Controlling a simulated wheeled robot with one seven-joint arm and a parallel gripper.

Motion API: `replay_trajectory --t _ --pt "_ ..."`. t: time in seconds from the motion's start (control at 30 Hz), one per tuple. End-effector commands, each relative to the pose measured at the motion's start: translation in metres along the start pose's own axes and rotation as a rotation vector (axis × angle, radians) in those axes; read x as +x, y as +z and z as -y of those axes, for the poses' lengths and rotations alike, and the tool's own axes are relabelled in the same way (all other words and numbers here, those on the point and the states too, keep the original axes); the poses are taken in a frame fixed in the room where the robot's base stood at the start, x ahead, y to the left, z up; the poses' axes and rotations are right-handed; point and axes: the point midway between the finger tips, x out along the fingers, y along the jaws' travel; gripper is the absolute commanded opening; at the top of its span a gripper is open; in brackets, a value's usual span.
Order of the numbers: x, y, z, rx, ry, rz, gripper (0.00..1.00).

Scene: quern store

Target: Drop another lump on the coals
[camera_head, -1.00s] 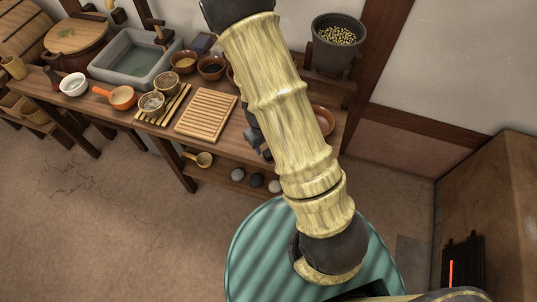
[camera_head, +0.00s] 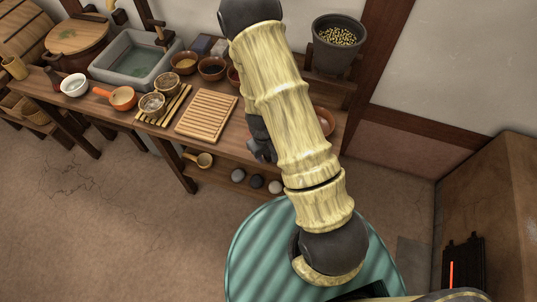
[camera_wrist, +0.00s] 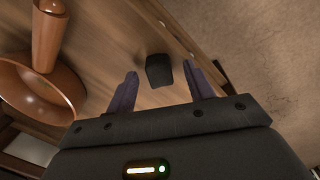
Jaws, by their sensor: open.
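In the wrist view a small dark, blocky lump (camera_wrist: 158,71) lies on a wooden surface. My gripper (camera_wrist: 160,68) is open, with its two fingertips on either side of the lump; I cannot tell whether they touch it. In the head view my gripper (camera_head: 264,151) shows partly beside my arm, at the front edge of the bench (camera_head: 219,150); the lump cannot be picked out there. A brown stove (camera_head: 492,205) stands at the right, with an orange glow (camera_head: 452,273) in its dark front slot. The coals themselves are not visible.
A shiny brown vessel with a handle (camera_wrist: 45,90) is left of my gripper in the wrist view. The bench holds a slatted board (camera_head: 207,117), several bowls and a stone basin (camera_head: 135,62). Rounded stones (camera_head: 256,181) lie on the lower shelf. The floor in front is clear.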

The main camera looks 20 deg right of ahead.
Motion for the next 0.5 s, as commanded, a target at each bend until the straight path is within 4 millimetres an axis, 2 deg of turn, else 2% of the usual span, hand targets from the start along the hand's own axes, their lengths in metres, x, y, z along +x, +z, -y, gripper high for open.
replay_trajectory --t 0.33,0.37,0.5 --pt "-0.0003 0.0001 0.0000 0.000 0.000 0.000 0.53" --pt "-0.0003 0.0001 0.0000 0.000 0.000 0.000 0.49" --pt "-0.0003 0.0001 0.0000 0.000 0.000 0.000 0.21"
